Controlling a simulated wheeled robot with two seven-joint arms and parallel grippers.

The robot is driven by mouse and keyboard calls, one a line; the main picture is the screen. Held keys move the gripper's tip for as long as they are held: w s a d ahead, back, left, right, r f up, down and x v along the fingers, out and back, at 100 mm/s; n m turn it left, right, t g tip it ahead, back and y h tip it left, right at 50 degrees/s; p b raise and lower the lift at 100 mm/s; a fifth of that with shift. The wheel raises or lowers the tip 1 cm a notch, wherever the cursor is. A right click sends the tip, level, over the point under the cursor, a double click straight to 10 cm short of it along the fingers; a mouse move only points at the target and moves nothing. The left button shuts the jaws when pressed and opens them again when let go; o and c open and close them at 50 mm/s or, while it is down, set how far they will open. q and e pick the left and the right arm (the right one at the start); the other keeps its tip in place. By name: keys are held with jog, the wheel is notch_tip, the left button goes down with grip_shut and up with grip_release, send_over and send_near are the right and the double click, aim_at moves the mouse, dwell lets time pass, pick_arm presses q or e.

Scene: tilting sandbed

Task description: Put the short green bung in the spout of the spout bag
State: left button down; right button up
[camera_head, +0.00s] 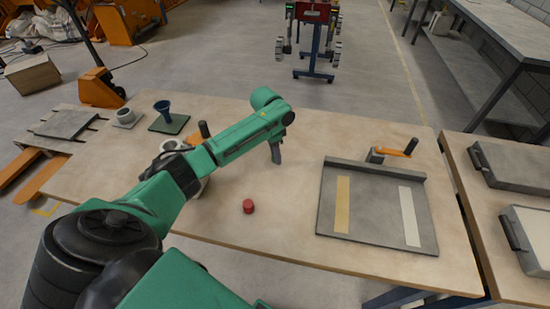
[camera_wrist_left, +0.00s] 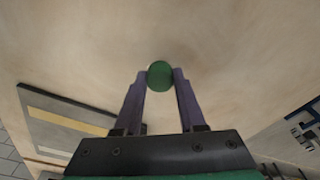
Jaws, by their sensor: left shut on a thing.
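My left gripper (camera_head: 276,156) is over the middle of the table, pointing down. In the left wrist view its two fingers are shut on a round green bung (camera_wrist_left: 159,75), held at the fingertips. The bung cannot be made out in the head view. A pale rounded thing (camera_head: 172,144) shows partly behind my left forearm; it may be the spout bag, but most of it is hidden and I cannot make out a spout. My right gripper is not in view.
A red bung (camera_head: 248,206) lies on the table (camera_head: 290,225) in front of the gripper. A grey tray (camera_head: 377,208) with yellow and white strips lies right. A dark blue funnel (camera_head: 163,109) on a green plate and a pale ring-like piece (camera_head: 124,115) stand back left.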

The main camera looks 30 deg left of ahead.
pick_arm(q)
jog(key=shift+f, duration=1.5)
jog(key=c, duration=0.5)
grip_release()
jog(key=shift+f, duration=0.1)
